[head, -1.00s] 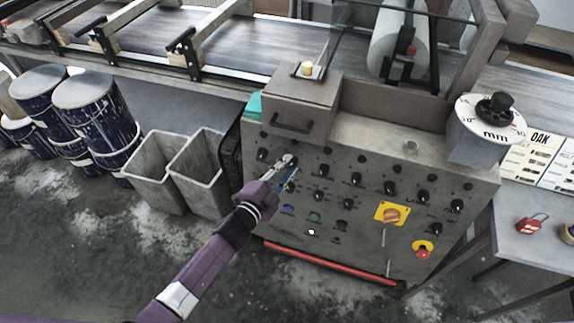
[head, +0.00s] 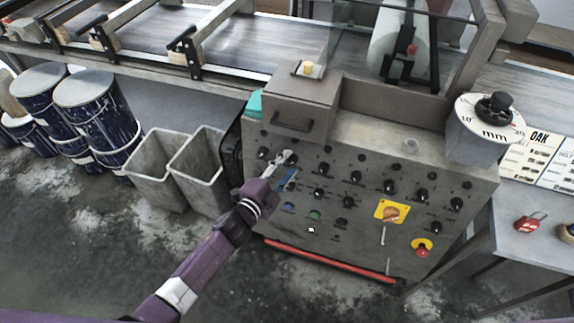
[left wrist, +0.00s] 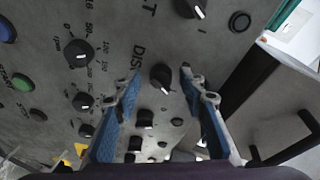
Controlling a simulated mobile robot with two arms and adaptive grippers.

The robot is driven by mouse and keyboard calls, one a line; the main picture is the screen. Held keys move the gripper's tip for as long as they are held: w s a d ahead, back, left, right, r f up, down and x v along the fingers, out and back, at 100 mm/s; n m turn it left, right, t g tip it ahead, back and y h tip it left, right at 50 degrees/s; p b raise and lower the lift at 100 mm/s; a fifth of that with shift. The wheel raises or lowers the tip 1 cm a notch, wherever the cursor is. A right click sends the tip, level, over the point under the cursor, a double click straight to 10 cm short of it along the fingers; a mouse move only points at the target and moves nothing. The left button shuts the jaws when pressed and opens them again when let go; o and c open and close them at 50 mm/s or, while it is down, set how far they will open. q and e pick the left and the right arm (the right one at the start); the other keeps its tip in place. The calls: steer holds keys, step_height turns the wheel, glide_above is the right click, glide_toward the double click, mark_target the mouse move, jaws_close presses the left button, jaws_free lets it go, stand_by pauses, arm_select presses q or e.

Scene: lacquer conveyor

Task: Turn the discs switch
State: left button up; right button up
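The grey control panel (head: 360,210) carries several black knobs. In the left wrist view, a black knob with a white mark (left wrist: 160,77) sits beside a label that starts with "DIS", the rest hidden by a finger. My left gripper (head: 284,160) is at the upper left of the panel. The left wrist view shows its two blue-padded fingers (left wrist: 159,80) open, one on each side of that knob, with gaps between. I cannot tell how far the tips are from the panel face. In the head view the gripper largely hides the knob. My right gripper is not in view.
Other knobs sit close by, such as one (left wrist: 78,54) left of the fingers. A drawer box (head: 300,105) juts out above the gripper. A yellow-plated switch (head: 391,213) and red stop button (head: 422,251) are further right. Grey bins (head: 160,170) stand left.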

arm_select(q)
steer(key=v, duration=1.2)
steer(key=shift+a, duration=0.1)
stand_by(0.4)
steer(key=s+a+f+n+g+y, duration=0.25)
steer(key=s+a+f, duration=0.2)
steer(key=f, duration=0.55)
steer(key=s+a+f+n+g+y, duration=0.2)
steer(key=s+a+f+n, duration=0.25)
steer(key=f, duration=0.65)
steer(key=s+a+f+n+g+y, duration=0.25)
steer(key=s+a+f, duration=0.2)
steer(key=f, duration=0.55)
steer(key=s+a+f+n+g, duration=0.1)
steer(key=s+f+n+g, duration=0.2)
steer(key=s+f, duration=0.4)
steer(key=s+a+f+n+g, duration=0.2)
steer(key=s+f, duration=0.5)
steer(key=s, duration=1.5)
steer(key=shift+s+n+g+y, duration=0.15)
steer(key=shift+n+g+y, duration=0.35)
steer(key=shift+n, duration=0.75)
